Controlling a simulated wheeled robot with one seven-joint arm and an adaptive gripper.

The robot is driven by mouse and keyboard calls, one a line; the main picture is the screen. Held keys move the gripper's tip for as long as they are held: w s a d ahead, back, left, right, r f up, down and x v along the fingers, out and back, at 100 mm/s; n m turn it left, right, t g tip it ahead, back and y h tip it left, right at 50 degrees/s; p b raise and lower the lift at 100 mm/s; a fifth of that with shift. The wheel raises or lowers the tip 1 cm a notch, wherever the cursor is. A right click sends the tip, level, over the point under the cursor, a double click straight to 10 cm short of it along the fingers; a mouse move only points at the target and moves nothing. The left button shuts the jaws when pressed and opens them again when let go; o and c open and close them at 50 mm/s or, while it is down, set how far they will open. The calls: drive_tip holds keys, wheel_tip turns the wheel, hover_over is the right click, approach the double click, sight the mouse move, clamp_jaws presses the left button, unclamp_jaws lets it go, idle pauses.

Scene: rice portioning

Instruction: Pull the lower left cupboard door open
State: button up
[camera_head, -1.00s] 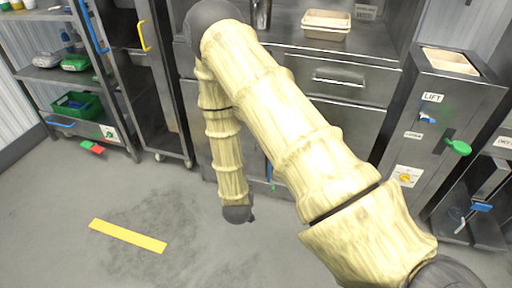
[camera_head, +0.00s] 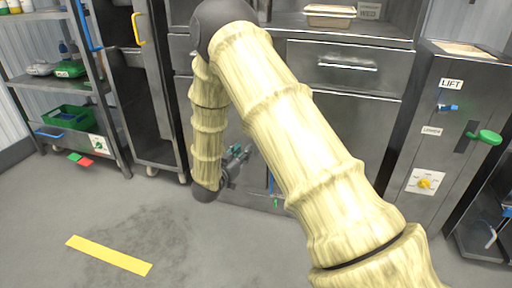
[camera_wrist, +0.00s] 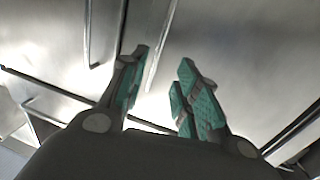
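The lower left cupboard door (camera_head: 236,128) is a grey metal panel below the counter. My arm hides much of it in the head view. My gripper (camera_head: 243,155) is in front of the lower cupboard front, with its fingers toward the right. In the wrist view my gripper (camera_wrist: 163,62) is open, its two green-padded fingers apart with nothing held between them. Bare metal panels and a pale upright strip (camera_wrist: 160,45) show beyond the fingertips. A thin upright bar (camera_wrist: 89,35) is to their left. I cannot tell whether the fingers touch the metal.
A drawer (camera_head: 345,66) with a bar handle is above the lower cupboard. A lift cabinet (camera_head: 440,140) with a green knob (camera_head: 489,137) stands at the right. Shelving with a green crate (camera_head: 68,118) stands at the left. The floor around the yellow strip (camera_head: 108,255) is clear.

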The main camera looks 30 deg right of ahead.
drive_tip(key=shift+r+b+x, duration=0.1)
drive_tip(key=shift+b+x, duration=1.1)
drive_tip(key=shift+x, duration=1.6)
drive_tip(key=shift+r+b+x, duration=0.15)
drive_tip(key=shift+b+x, duration=1)
drive_tip(key=shift+x, duration=1.6)
clamp_jaws()
